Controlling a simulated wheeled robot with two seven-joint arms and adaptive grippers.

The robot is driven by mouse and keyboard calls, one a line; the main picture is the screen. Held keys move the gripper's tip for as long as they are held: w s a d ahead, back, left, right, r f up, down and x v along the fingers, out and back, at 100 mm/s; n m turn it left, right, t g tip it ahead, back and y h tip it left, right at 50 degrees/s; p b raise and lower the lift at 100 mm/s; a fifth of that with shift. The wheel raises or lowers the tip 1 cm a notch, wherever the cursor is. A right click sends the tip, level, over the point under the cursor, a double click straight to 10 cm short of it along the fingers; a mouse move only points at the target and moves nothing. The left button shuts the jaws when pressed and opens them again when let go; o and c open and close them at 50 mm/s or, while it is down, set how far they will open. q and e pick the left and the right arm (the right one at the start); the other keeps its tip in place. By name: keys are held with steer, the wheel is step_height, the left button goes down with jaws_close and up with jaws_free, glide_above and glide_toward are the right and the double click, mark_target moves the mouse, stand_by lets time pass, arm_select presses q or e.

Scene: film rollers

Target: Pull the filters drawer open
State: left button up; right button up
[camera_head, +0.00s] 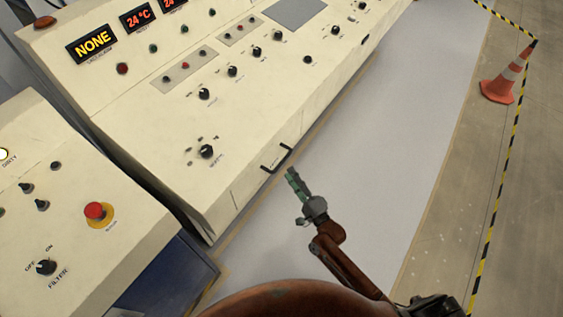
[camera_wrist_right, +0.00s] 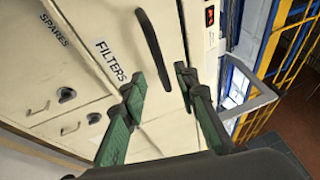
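The filters drawer (camera_wrist_right: 110,85) is a cream panel labelled FILTERS in the right wrist view, and it looks flush with the cabinet. Its dark bar handle (camera_wrist_right: 150,45) runs up the picture, its lower end appearing between my right fingertips. In the head view a dark handle (camera_head: 277,158) shows on the console's front edge. My right gripper (camera_head: 291,176) is just below and right of that handle. In the right wrist view this gripper (camera_wrist_right: 160,78) is open, with green fingers either side of the handle's lower end. Contact cannot be told. My left gripper is not in view.
The cream console (camera_head: 150,100) with knobs and displays fills the left. A SPARES panel (camera_wrist_right: 45,60) is beside the filters drawer. The pale floor (camera_head: 370,130) right of the console is clear. A traffic cone (camera_head: 500,85) stands by striped tape at the right.

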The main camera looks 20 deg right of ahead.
mark_target(282, 160)
steer(key=b+x, duration=0.1)
steer(key=x, duration=0.6)
steer(key=shift+w, duration=0.2)
steer(key=shift+c, duration=0.6)
jaws_close()
